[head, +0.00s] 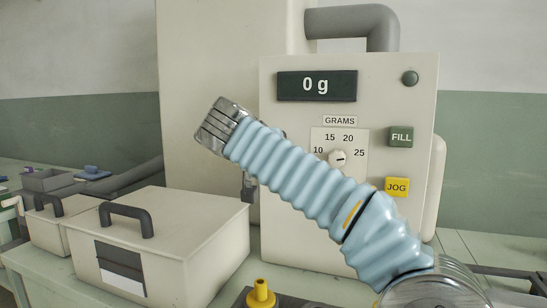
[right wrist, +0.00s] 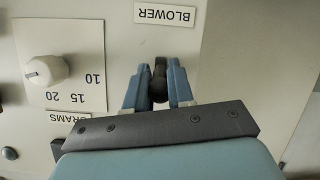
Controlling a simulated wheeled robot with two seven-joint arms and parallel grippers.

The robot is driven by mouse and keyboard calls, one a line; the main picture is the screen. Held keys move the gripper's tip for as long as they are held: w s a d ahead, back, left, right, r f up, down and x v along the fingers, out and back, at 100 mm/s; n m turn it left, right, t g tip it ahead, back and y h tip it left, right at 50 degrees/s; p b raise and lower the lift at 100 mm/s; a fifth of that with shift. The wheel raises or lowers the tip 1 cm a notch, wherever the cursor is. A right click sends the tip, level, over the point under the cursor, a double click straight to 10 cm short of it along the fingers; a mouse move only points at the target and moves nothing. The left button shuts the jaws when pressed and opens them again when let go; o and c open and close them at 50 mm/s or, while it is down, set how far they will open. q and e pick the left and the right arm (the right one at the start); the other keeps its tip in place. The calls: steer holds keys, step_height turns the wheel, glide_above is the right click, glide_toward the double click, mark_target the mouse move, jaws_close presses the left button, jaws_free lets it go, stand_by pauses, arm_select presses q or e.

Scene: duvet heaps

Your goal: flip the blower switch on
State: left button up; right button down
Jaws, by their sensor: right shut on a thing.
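The blower switch (right wrist: 159,82) is a small dark lever on the cream panel, close to the BLOWER label (right wrist: 164,14), which reads upside down in the right wrist view. My right gripper (right wrist: 155,72) has its two blue fingers on either side of the lever and is shut on it. In the head view my right arm crosses the cream machine panel (head: 287,235) from the lower right and hides the switch and the fingertips. My left gripper is not in view.
The panel carries a 0 g display (head: 317,86), a grams dial (head: 338,158), a green FILL button (head: 401,137) and a yellow JOG button (head: 397,187). A cream box with a dark handle (head: 190,211) stands left of it. A yellow knob-like part (head: 260,294) is at the front.

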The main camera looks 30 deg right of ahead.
steer(key=shift+w+r+g+y, duration=0.1)
steer(key=shift+r+g+y, duration=0.1)
steer(key=shift+g+y, duration=0.25)
steer(key=shift+d, duration=0.1)
steer(key=c, duration=1.3)
jaws_free()
steer(key=shift+o, duration=0.2)
steer(key=v, duration=1.4)
steer(key=shift+w+r, duration=0.1)
